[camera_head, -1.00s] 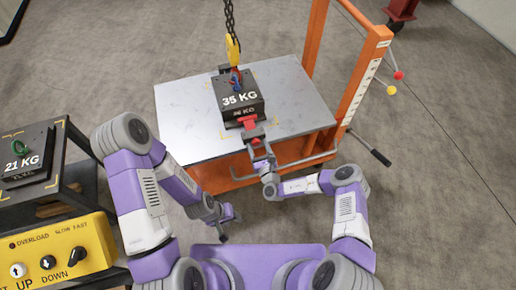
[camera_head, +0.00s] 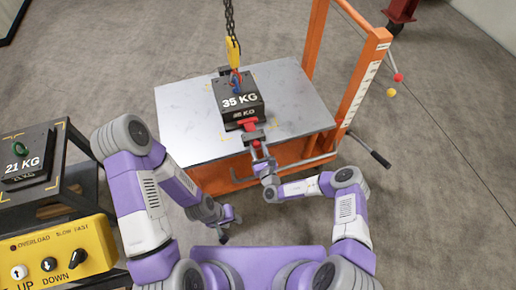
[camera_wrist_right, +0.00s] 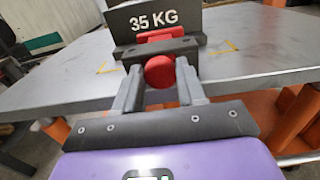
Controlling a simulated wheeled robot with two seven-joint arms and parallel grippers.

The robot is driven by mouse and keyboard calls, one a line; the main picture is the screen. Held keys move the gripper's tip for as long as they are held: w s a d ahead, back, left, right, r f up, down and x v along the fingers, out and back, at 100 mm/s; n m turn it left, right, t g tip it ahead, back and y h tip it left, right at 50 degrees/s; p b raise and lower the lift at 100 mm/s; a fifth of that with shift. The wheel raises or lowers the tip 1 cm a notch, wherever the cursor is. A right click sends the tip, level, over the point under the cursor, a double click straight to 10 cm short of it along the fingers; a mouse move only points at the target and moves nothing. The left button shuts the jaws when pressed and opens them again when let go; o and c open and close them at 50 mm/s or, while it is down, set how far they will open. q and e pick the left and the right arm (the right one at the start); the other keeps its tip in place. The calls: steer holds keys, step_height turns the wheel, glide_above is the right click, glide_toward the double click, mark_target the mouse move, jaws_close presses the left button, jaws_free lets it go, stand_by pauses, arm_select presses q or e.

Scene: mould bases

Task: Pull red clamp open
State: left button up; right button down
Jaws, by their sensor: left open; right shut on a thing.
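The red clamp (camera_head: 249,125) sits at the near edge of the table, against the front of the black 35 KG block (camera_head: 238,98). In the right wrist view its round red knob (camera_wrist_right: 160,71) shows in front of a dark bracket, with a red bar (camera_wrist_right: 160,35) behind it. My right gripper (camera_head: 257,150) reaches the clamp from the near side. In the wrist view its fingers (camera_wrist_right: 160,80) are shut on the red knob, one at each side. My left gripper (camera_head: 227,229) is open and empty, low in front of the table, away from the clamp.
A yellow hook (camera_head: 233,50) on a chain hangs at the block's top. The grey table (camera_head: 300,110) has an orange frame and post (camera_head: 352,80) at right. A 21 KG block (camera_head: 28,158) and yellow control box (camera_head: 60,250) stand at left.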

steer(key=shift+p+v, duration=0.8)
steer(key=shift+v, duration=0.25)
steer(key=shift+s, duration=0.4)
steer(key=c, duration=0.7)
jaws_free()
steer(key=shift+d, duration=0.1)
steer(key=p+v, duration=0.2)
steer(key=v, duration=0.5)
steer(key=shift+s+p, duration=0.25)
steer(key=shift+p, duration=0.05)
